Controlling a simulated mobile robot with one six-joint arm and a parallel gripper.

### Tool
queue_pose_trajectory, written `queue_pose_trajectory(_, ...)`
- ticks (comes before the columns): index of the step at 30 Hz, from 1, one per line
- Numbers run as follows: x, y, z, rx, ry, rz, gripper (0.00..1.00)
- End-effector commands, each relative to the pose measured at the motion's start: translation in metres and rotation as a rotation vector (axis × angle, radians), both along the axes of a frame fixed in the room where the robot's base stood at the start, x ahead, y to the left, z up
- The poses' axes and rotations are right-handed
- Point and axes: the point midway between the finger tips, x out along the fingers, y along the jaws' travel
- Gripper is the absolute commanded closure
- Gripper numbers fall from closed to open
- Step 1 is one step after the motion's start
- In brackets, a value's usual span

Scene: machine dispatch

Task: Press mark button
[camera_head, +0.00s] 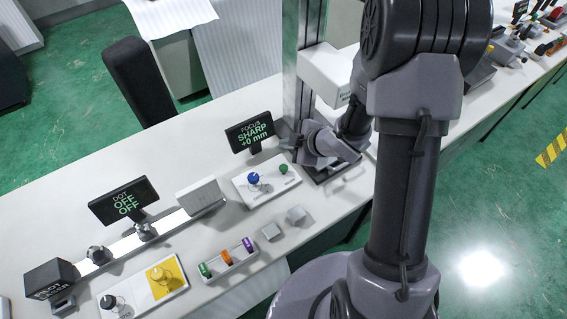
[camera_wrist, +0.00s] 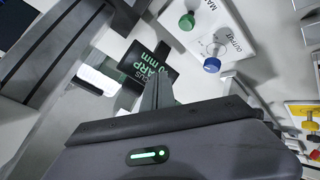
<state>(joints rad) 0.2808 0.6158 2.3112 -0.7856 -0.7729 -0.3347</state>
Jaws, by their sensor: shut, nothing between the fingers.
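The green mark button (camera_head: 283,169) is a small round cap on a white panel (camera_head: 262,192), to the right of a taller blue output knob (camera_head: 253,178). In the wrist view the green button (camera_wrist: 187,21) is at the top, beside partly visible lettering that starts with "MA", and the blue knob (camera_wrist: 212,64) is nearer the middle. My gripper (camera_wrist: 157,88) is shut and empty. Its fingers appear in front of the focus display (camera_wrist: 150,70), apart from the green button. In the head view my wrist is behind and to the right of the panel; the fingertips are hard to make out.
The focus display (camera_head: 249,131) reads "SHARP +0 mm" and stands behind the panel. A grey post (camera_head: 299,60) and a white box (camera_head: 328,74) stand close to my wrist. Two small grey blocks (camera_head: 271,231) and several coloured pieces (camera_head: 227,258) lie at the front.

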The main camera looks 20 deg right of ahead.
Motion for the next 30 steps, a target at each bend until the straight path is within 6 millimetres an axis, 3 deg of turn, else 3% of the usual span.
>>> queue_pose_trajectory(8, 0.0, 0.0, -0.014, 0.0, 0.001, -0.002, 1.0)
queue_pose_trajectory(22, 0.0, 0.0, -0.081, 0.0, 0.0, -0.002, 1.0)
queue_pose_trajectory(30, 0.0, 0.0, -0.088, 0.0, 0.0, -0.002, 1.0)
